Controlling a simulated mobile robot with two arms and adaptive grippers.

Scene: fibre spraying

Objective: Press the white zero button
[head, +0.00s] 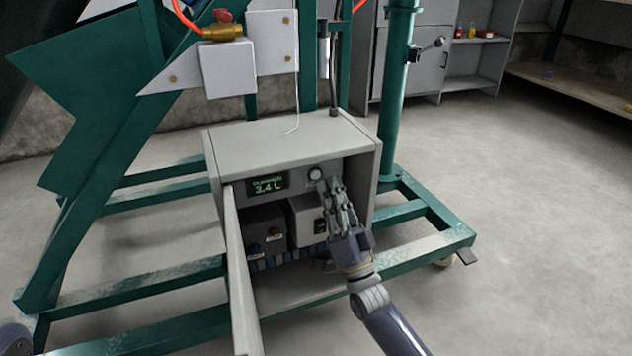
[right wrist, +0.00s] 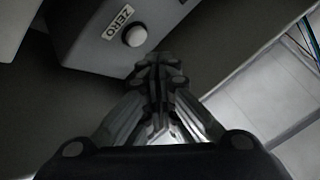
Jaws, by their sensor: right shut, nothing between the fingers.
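The white zero button (head: 315,173) is a round knob on the panel inside the open grey control box, right of the green display (head: 268,185) that reads 3.4 L. In the right wrist view the white button (right wrist: 134,36) sits beside a label reading ZERO (right wrist: 118,21). My right gripper (head: 331,183) is shut and empty, with its fingertips inside the box mouth just below and right of the button. In the right wrist view the fingertips (right wrist: 158,62) are close to the button with a small gap in the picture; contact cannot be told. My left gripper is not in view.
The grey box (head: 290,142) stands on a green steel frame (head: 420,248). Its door (head: 240,285) hangs open on the left. Below the panel are smaller boxes, a black switch (head: 320,226) and wires. The right side wall of the box is close to my right gripper.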

